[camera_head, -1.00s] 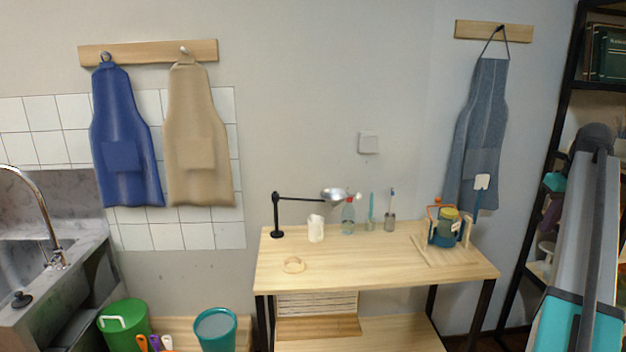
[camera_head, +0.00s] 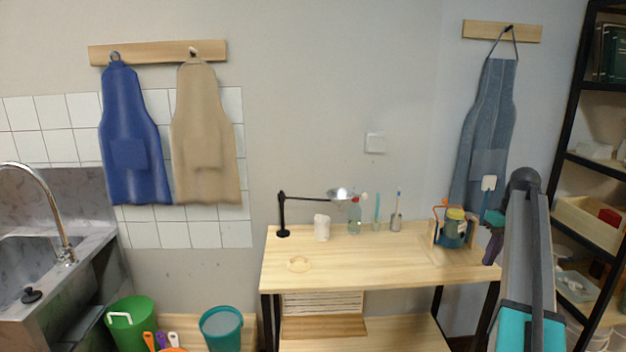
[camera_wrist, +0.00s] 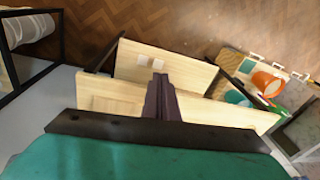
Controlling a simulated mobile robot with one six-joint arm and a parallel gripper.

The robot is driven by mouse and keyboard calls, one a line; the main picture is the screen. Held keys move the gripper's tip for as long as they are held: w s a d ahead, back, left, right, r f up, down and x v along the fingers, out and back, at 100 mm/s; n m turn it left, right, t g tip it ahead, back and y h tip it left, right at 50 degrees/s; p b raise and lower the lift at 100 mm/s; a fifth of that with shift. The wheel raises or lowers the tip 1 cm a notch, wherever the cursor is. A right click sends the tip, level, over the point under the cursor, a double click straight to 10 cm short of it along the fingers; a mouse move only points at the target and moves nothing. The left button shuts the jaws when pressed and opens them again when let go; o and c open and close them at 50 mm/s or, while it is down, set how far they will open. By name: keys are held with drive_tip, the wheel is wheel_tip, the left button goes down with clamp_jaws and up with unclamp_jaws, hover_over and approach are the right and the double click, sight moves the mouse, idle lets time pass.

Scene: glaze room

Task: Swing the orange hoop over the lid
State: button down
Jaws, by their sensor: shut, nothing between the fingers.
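A blue pot (camera_head: 452,238) stands at the right end of the wooden table. An orange hoop (camera_head: 438,208) rises at its upper left side. A round olive-yellow piece (camera_head: 456,214), perhaps the lid, shows at the pot's top; at this size I cannot tell how the hoop sits against it. My gripper (camera_head: 489,261) hangs to the right of the pot, near the table's right edge, apart from the hoop. In the wrist view its dark purple fingers (camera_wrist: 160,78) are shut and empty. I cannot make out the pot or hoop there.
Shelves (camera_head: 590,235) stand at the right. The table's front middle is clear.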

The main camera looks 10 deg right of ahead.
drive_tip(key=a+f+n+g+y, duration=0.1)
drive_tip(key=a+f, duration=0.7)
drive_tip(key=f, duration=0.3)
drive_tip(key=a+f+n+g, duration=0.1)
drive_tip(key=a+f+g, duration=0.1)
drive_tip(key=a+f, duration=0.7)
drive_tip(key=s+a+f+g, duration=0.1)
drive_tip(key=s+a+f, duration=0.3)
drive_tip(key=a+f, duration=0.4)
drive_tip(key=s+a+f+g, duration=0.1)
drive_tip(key=s+a+f, duration=0.2)
drive_tip(key=a+f, duration=0.5)
drive_tip(key=s+a+f+n+g, duration=0.1)
drive_tip(key=s+a+f, duration=0.4)
drive_tip(key=s+f, duration=0.3)
drive_tip(key=s+a+f+g, duration=0.2)
drive_tip(key=s+a+f, duration=0.2)
drive_tip(key=s+f, duration=0.4)
drive_tip(key=s+a+f+m+h, duration=0.1)
drive_tip(key=s+f+m, duration=0.1)
drive_tip(key=s, duration=0.7)
drive_tip(key=s+a+f+m+t+h, duration=0.1)
drive_tip(key=s+a+f+m, duration=0.1)
drive_tip(key=s, duration=0.6)
drive_tip(key=shift+s+f, duration=0.4)
drive_tip(key=shift+f, duration=0.15)
